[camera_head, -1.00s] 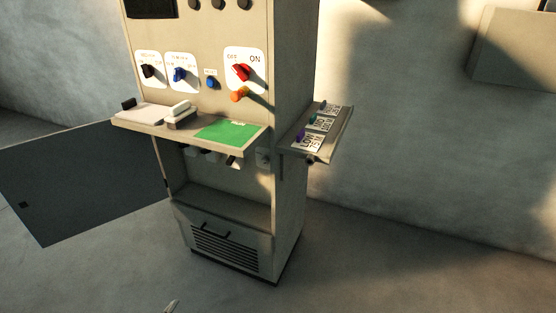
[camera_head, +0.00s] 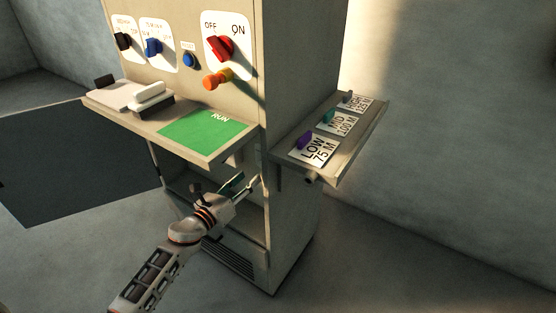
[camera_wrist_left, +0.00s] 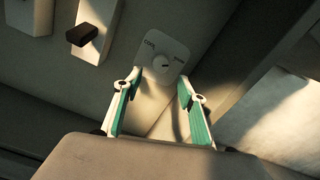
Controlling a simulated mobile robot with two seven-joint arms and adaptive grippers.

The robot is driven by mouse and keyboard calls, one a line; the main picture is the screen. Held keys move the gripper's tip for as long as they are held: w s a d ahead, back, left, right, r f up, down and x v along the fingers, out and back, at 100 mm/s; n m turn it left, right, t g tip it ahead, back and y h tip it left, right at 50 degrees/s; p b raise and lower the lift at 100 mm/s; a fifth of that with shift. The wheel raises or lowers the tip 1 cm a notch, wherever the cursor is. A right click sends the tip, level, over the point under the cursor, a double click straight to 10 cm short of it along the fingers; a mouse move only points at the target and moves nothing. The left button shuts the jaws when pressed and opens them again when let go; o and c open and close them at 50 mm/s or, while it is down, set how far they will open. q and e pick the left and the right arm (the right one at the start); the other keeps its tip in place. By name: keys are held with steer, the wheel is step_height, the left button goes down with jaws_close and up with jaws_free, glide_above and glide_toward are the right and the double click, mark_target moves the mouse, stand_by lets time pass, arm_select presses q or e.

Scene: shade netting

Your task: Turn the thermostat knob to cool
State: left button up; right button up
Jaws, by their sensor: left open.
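The thermostat knob (camera_wrist_left: 162,64) is a small round pale dial on a white rounded plate (camera_wrist_left: 175,48) in the left wrist view. The plate reads COOL at its left and what looks like WARM at its right. A small dark mark on the dial seems to point right. My left gripper (camera_wrist_left: 160,80) is open and empty, its green-padded fingers spread below and to either side of the plate, apart from the knob. In the head view my left gripper (camera_head: 246,183) is below the shelf at the cabinet's open lower bay; the knob is not clear there.
A shelf (camera_head: 145,127) with a green RUN card (camera_head: 206,135) juts out above my left gripper. A side tray (camera_head: 345,155) with LOW and MID cards stands at the right. A red knob (camera_head: 219,49) and an open door (camera_head: 70,165) also show. A dark switch (camera_wrist_left: 82,35) is upper left.

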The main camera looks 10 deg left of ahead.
mark_target(260, 166)
arm_select(q)
steer(key=b+x, duration=0.1)
steer(key=x, duration=0.7)
steer(key=shift+r, duration=0.1)
arm_select(e)
steer(key=shift+s+f, duration=0.45)
steer(key=shift+f, duration=0.25)
arm_select(q)
steer(key=c, duration=1.1)
